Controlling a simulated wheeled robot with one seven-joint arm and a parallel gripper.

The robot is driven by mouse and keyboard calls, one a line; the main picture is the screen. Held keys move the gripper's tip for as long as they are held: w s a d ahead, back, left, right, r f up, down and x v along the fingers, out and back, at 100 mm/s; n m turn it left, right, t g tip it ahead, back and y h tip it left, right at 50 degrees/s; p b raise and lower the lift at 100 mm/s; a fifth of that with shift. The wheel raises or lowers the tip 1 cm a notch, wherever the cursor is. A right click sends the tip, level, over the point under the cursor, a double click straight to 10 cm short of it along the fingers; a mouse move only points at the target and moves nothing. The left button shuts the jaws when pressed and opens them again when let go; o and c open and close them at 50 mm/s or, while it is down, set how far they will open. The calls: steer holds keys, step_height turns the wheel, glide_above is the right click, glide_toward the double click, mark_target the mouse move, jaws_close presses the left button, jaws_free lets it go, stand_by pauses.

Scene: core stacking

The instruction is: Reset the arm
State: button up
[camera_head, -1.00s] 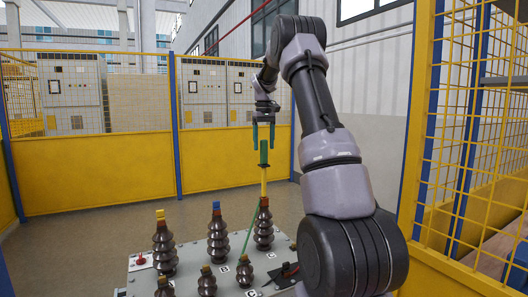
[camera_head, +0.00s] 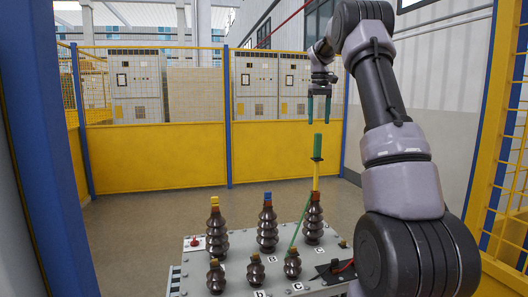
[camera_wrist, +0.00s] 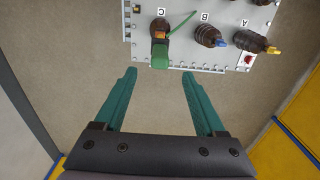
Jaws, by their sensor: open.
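My gripper (camera_head: 319,108) hangs fingers-down from my raised arm, open and empty. It is above a green-topped yellow rod (camera_head: 317,148) that stands upright on the right back insulator (camera_head: 313,220). In the head view there is a clear gap between the fingertips and the green top. In the wrist view the two teal fingers (camera_wrist: 157,92) are spread wide with bare floor between them, and the green rod top (camera_wrist: 160,56) lies beyond the fingertips. A thin green strip slants down from the rod to the grey box top.
The grey box (camera_head: 205,270) carries several brown ribbed insulators, one with a yellow cap (camera_head: 215,200) and one with a blue cap (camera_head: 268,196). Yellow fence panels (camera_head: 160,160) stand behind, and a yellow mesh fence (camera_head: 505,170) stands at right. The floor behind the box is clear.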

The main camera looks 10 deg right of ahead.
steer(key=s+a+r+m+t, duration=0.1)
steer(key=s+a+r+t, duration=0.1)
steer(key=s+a+r, duration=0.45)
steer(key=s+a+r+m+t, duration=0.1)
steer(key=s+a, duration=0.3)
steer(key=s, duration=0.6)
steer(key=s+a+f+m+t+y, duration=0.1)
steer(key=s+a+f, duration=0.3)
steer(key=s, duration=0.6)
steer(key=s+a+f+m+t+y, duration=0.1)
steer(key=s+a+f+t, duration=0.2)
steer(key=s, duration=0.7)
steer(key=shift+a+f+m, duration=0.3)
steer(key=shift+a+f, duration=0.1)
steer(key=shift+f, duration=0.2)
